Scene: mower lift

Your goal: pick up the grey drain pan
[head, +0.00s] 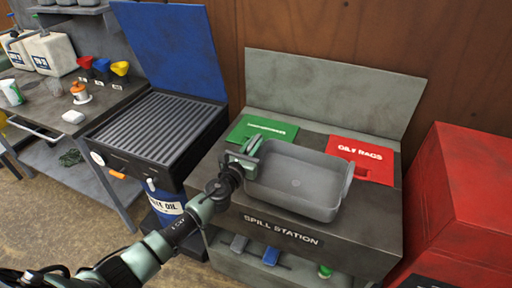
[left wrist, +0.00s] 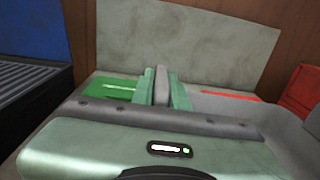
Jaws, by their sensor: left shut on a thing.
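The grey drain pan (head: 300,182) is on or just above the top of the spill station (head: 225,190), in front of the green and red lids; I cannot tell whether it touches the top. My left gripper (head: 247,152) is shut on the pan's left wall near its back corner. In the left wrist view the two green fingers (left wrist: 166,88) close on a grey piece of the pan wall (left wrist: 162,86) between them. The right gripper is not in view.
A green lid (head: 262,129) and a red lid marked OILY RAGS (head: 361,159) lie behind the pan. A red cabinet (head: 462,190) stands at the right. A blue waste oil drum with a ribbed top (head: 160,130) and a workbench (head: 50,115) stand at the left.

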